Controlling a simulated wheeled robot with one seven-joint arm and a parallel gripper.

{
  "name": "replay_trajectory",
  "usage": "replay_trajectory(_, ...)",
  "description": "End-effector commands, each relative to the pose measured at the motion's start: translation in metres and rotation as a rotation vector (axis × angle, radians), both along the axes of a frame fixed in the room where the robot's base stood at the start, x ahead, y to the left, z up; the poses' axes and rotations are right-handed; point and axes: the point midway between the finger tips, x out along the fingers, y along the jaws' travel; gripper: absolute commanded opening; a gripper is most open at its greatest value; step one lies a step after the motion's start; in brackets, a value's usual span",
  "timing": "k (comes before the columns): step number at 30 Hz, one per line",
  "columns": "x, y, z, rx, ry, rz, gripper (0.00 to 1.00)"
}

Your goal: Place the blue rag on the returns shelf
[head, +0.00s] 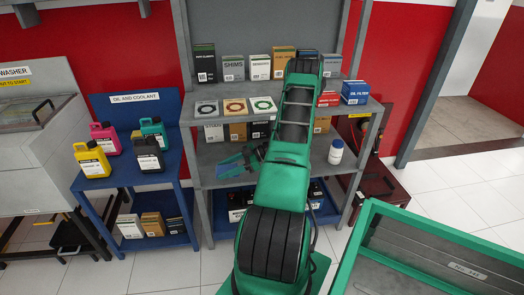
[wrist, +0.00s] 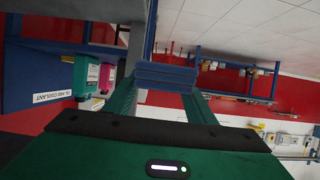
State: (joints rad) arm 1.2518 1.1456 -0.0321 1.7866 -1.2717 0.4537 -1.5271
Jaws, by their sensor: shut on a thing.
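My gripper (head: 246,159) is shut on the blue rag (head: 230,163), in front of the middle level of the grey shelf unit (head: 208,172). In the wrist view the folded rag (wrist: 165,76) sits between the two green fingers of my gripper (wrist: 164,90). My green arm hides part of the shelf unit's middle. No label reading "returns" can be read, so I cannot tell which level is the returns shelf. The head view does not show clearly whether the rag is over the shelf board or short of it.
A white bottle (head: 336,151) stands on the middle level, right of my arm. Boxes fill the levels above. A blue cart (head: 95,182) with coolant jugs stands left.

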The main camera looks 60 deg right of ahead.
Motion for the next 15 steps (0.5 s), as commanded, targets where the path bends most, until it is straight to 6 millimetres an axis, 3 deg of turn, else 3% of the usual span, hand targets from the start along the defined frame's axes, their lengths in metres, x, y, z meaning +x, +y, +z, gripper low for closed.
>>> replay_trajectory(5, 0.014, -0.017, -0.016, -0.001, -0.002, -0.008, 0.29)
replay_trajectory(15, 0.073, -0.047, -0.055, 0.000, -0.003, -0.019, 0.29)
